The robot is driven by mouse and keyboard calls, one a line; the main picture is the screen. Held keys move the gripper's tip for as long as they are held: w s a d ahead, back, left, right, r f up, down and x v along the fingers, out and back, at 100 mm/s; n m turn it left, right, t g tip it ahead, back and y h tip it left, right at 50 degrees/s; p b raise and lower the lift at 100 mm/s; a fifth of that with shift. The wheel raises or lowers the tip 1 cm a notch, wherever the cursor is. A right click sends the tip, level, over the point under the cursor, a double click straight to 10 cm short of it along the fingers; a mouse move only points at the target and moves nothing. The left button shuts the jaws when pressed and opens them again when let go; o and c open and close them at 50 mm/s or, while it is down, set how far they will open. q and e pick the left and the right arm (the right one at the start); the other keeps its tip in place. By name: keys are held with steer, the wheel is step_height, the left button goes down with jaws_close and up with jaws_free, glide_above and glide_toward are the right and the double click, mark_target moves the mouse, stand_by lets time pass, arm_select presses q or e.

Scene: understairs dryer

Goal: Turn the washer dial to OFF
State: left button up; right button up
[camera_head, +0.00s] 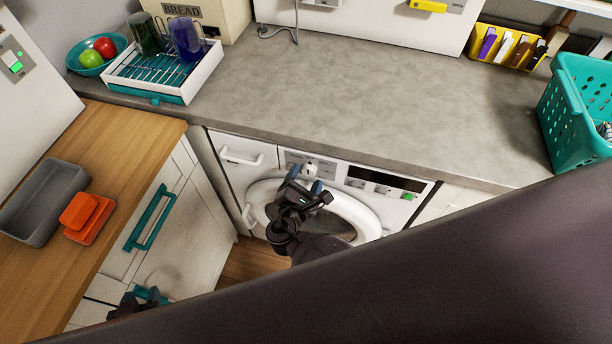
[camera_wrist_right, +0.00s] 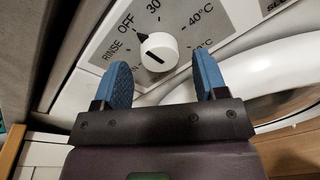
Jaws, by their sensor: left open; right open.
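The white washer (camera_head: 340,215) stands under the grey counter. Its round white dial (camera_head: 311,169) is on the control panel and shows closely in the right wrist view (camera_wrist_right: 159,54). The dial's face has a short black slot. A black triangle at its upper-left edge lies in the direction of the OFF label (camera_wrist_right: 127,22); I cannot tell whether it turns with the dial. RINSE and temperature labels surround it. My right gripper (camera_head: 306,179) is open in front of the dial, its blue fingers apart and not visibly touching it. My left gripper (camera_head: 137,302) is low at the left, partly hidden.
The washer's round door (camera_head: 368,213) and detergent drawer (camera_head: 247,155) are beside the gripper. The counter edge overhangs above. White cabinets with teal handles (camera_head: 150,217) stand at the left. A dish rack (camera_head: 165,72) and teal basket (camera_head: 580,115) sit on the counter.

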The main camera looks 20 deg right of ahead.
steer(key=v, duration=1)
steer(key=shift+w, duration=0.1)
